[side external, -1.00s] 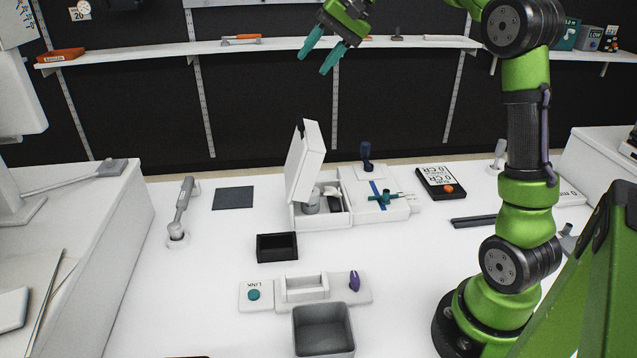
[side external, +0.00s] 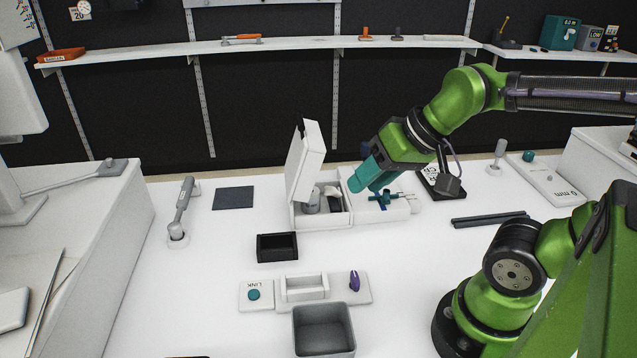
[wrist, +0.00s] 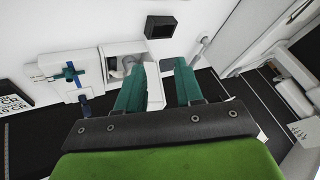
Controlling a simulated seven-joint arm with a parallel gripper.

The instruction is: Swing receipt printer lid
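The white receipt printer (side external: 325,218) stands in the middle of the table. Its lid (side external: 304,163) is up, near upright and leaning slightly, on the left side of the opening. A grey roll (side external: 311,204) shows inside the open bay. My gripper (side external: 362,184) is to the right of the lid, above the printer's right part, and looks apart from the lid. In the wrist view, my gripper (wrist: 166,66) has its two teal fingers spread. The printer's open bay (wrist: 113,50) shows beyond the left finger, which hides part of it. A white strip between the fingers seems to be the lid.
A black tray (side external: 277,250), a panel marked LINK (side external: 257,308) and a grey bin (side external: 323,318) lie in front of the printer. A lever (side external: 182,210) and a dark mat (side external: 233,198) are to the left. Dark bars (side external: 490,219) lie to the right.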

